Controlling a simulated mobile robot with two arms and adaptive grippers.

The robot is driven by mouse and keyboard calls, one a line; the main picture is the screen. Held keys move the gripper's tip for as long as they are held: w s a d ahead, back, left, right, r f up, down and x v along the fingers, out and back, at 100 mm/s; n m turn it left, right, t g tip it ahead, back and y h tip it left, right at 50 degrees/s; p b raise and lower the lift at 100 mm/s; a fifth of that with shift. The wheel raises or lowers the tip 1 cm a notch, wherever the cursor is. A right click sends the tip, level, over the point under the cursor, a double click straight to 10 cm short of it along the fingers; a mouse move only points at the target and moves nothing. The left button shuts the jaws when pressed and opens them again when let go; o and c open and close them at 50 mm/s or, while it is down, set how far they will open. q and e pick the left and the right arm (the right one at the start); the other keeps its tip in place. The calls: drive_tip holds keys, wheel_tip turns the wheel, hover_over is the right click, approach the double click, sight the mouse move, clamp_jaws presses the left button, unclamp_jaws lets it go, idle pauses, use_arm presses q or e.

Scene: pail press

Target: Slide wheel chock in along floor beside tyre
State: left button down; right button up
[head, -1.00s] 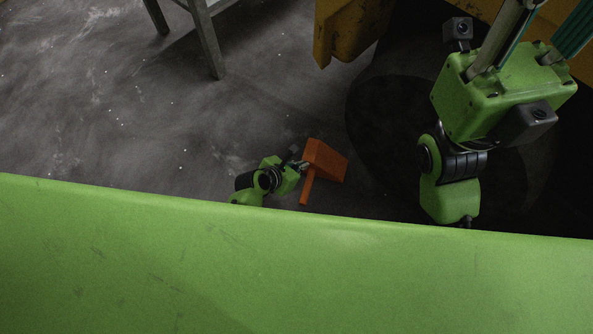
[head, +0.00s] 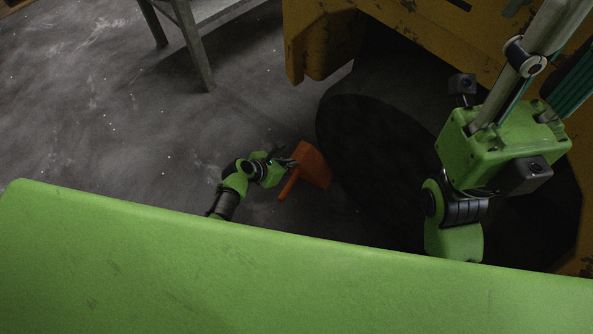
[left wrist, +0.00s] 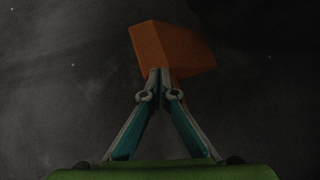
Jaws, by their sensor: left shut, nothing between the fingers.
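The orange wheel chock (head: 312,165) lies on the dark floor, with a bar sticking out toward the lower left. The black tyre (head: 372,150) is just right of it; the chock's right side is at or very near the tyre's edge, and I cannot tell if they touch. My left gripper (head: 291,162) is shut, its fingertips at the chock's left side. In the left wrist view, the closed fingertips (left wrist: 160,74) meet the lower front of the chock (left wrist: 165,48) without gripping it.
A yellow, worn machine body (head: 400,28) stands above and behind the tyre. A grey metal stand (head: 190,45) is at the upper left. The floor (head: 90,120) left of the chock is clear.

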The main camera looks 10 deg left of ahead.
sight(307, 153)
use_arm(q)
drive_tip(key=w+d, duration=0.1)
drive_tip(key=w, duration=0.1)
drive_tip(key=w+d, duration=0.1)
drive_tip(key=shift+w+d, duration=0.65)
drive_tip(key=shift+w, duration=0.05)
drive_tip(key=shift+w+d, duration=0.15)
